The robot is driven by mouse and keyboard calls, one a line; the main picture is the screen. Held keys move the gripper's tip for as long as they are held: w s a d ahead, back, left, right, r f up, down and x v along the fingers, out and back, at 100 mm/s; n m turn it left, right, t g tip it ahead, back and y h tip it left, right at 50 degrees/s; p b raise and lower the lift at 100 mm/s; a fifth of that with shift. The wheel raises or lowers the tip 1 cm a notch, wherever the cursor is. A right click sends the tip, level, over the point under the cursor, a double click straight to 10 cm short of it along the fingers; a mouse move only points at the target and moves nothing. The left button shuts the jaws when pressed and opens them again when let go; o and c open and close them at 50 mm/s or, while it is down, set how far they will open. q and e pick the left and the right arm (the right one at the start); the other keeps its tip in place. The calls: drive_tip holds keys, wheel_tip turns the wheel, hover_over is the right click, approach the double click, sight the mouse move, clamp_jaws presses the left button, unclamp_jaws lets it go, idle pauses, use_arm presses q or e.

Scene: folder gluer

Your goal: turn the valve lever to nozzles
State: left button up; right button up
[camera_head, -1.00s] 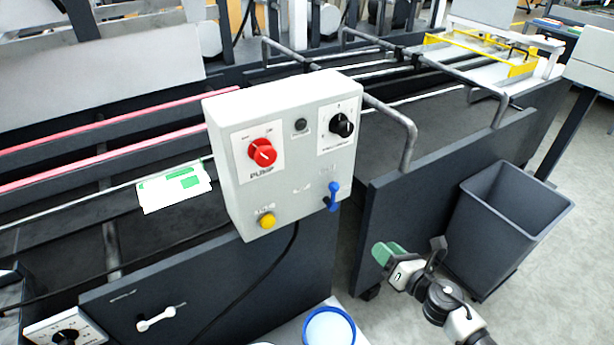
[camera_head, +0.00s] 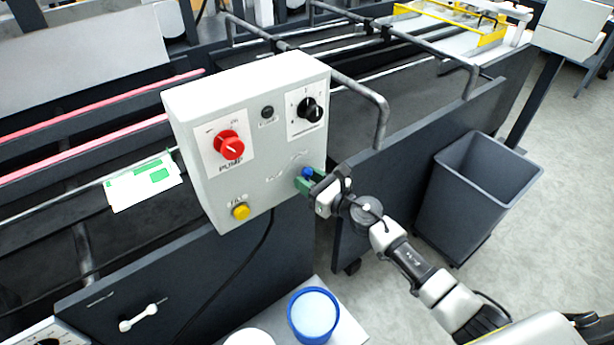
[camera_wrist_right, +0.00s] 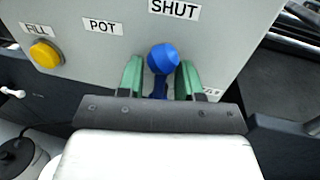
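The blue valve lever (camera_head: 307,172) is on the front of the light grey control box (camera_head: 262,160), at its lower right. In the right wrist view the lever's round blue end (camera_wrist_right: 163,58) is just below the SHUT label, and its stem runs down between my fingers. The POT label is to the left; a label at the right is mostly hidden. My right gripper (camera_head: 309,183) is at the lever, and in the wrist view its green fingers (camera_wrist_right: 160,79) stand apart on both sides of the stem. Contact with the lever is unclear. My left gripper is out of view.
The box also carries a red pump knob (camera_head: 230,147), a black dial (camera_head: 309,109) and a yellow button (camera_head: 240,211). A blue-rimmed container (camera_head: 314,314) stands below. A grey bin (camera_head: 480,195) is on the floor at the right. A bent metal rail (camera_head: 381,115) passes close to the box.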

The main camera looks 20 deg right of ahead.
drive_tip(key=shift+w+a, duration=0.15)
drive_tip(key=shift+w, duration=0.1)
clamp_jaws()
drive_tip(key=shift+w+d+f+m+t+b, duration=0.2)
drive_tip(key=shift+d+m+t+b, duration=0.25)
drive_tip(key=shift+m+b, duration=0.8)
drive_tip(key=shift+w+d+f+m+t+b, duration=0.2)
drive_tip(key=shift+d+m+b, duration=0.4)
drive_tip(key=shift+m, duration=1.3)
drive_tip(key=shift+w+d+f+m+t+b, duration=0.1)
drive_tip(key=shift+d+f+m+t+b, duration=0.25)
drive_tip(key=shift+m+b, duration=0.9)
drive_tip(key=shift+d+r+m+p, duration=0.15)
drive_tip(key=shift+m+p, duration=0.15)
drive_tip(key=shift+m, duration=0.2)
